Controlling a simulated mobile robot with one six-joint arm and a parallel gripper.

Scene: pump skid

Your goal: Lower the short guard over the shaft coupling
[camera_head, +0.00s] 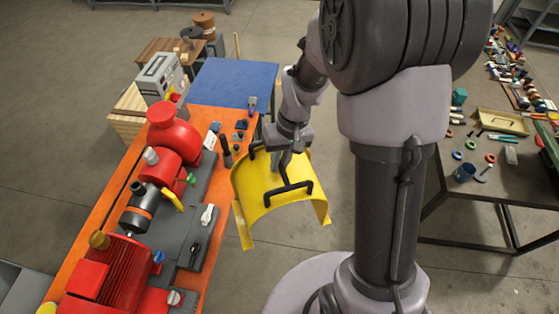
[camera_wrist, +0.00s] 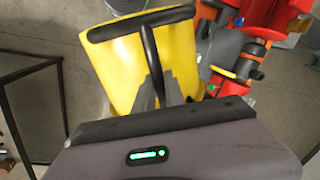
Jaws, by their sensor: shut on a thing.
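My gripper (camera_head: 287,152) is shut on the black handle of a yellow curved guard (camera_head: 262,183). The guard hangs in the air beside the orange skid, to its right, arched side up. In the wrist view the guard (camera_wrist: 117,72) fills the upper middle, and the dark fingers of my gripper (camera_wrist: 162,84) close on the handle's bar. The shaft coupling (camera_head: 138,217), dark with an orange band, sits uncovered between the red pump and the red finned motor. The coupling also shows at the right of the wrist view (camera_wrist: 245,67). The guard is apart from it.
The red pump (camera_head: 172,138) and red motor (camera_head: 108,268) stand on the orange skid (camera_head: 96,205). A yellow lever (camera_head: 173,199) rises near the coupling. A blue mat (camera_head: 235,82) lies behind. A cluttered dark table (camera_head: 505,190) stands at right.

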